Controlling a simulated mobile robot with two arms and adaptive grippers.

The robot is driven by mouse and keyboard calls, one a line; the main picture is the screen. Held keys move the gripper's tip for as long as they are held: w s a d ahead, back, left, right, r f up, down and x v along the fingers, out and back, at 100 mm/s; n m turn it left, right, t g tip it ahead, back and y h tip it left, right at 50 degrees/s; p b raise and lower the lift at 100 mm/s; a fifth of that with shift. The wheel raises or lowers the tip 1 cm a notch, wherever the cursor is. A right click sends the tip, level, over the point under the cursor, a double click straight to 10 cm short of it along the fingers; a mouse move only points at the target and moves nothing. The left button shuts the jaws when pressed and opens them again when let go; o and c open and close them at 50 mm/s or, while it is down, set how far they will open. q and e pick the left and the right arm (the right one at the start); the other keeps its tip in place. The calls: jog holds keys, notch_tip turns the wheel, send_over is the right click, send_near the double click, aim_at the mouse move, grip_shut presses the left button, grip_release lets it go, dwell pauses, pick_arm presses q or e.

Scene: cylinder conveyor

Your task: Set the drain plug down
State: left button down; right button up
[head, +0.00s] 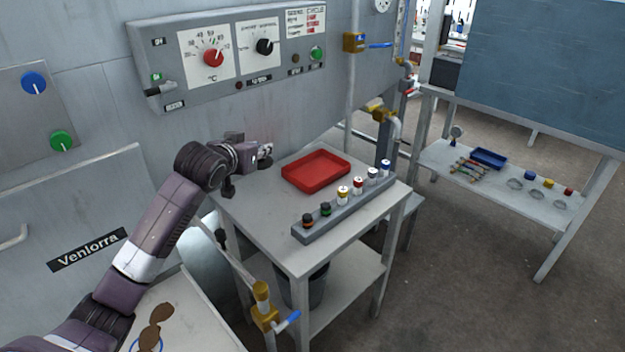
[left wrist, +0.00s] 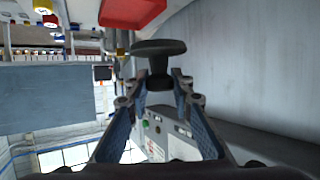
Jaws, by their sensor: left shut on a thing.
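My left gripper (head: 262,152) is at the back left of the small grey table (head: 262,225), left of the red tray. In the left wrist view its fingers (left wrist: 160,84) are shut on the dark drain plug (left wrist: 158,48). In the head view the plug is too small to make out clearly. My right gripper is in neither view.
The red tray (head: 290,178) sits on the table, empty. A grey rack (head: 320,232) with several coloured-cap vials lies along the table's right front side. A brass valve (head: 264,306) stands before the table. A control panel (head: 180,95) is on the wall behind. The table's left part is clear.

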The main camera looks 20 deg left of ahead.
pick_arm(q)
jog(key=shift+w+a+r+n+y, duration=0.35)
jog(key=shift+w+r, duration=0.2)
jog(key=shift+r, duration=0.25)
send_over(266, 212)
notch_tip(266, 212, down, 15)
jog(key=shift+f, duration=2.35)
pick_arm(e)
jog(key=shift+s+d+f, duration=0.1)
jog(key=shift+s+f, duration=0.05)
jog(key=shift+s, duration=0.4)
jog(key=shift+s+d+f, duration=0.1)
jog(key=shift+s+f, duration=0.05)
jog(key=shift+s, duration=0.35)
pick_arm(q)
jog(key=shift+f, duration=0.15)
jog(key=c, duration=1.7)
grip_release()
jog(key=shift+r, duration=0.2)
jog(key=v, duration=1.2)
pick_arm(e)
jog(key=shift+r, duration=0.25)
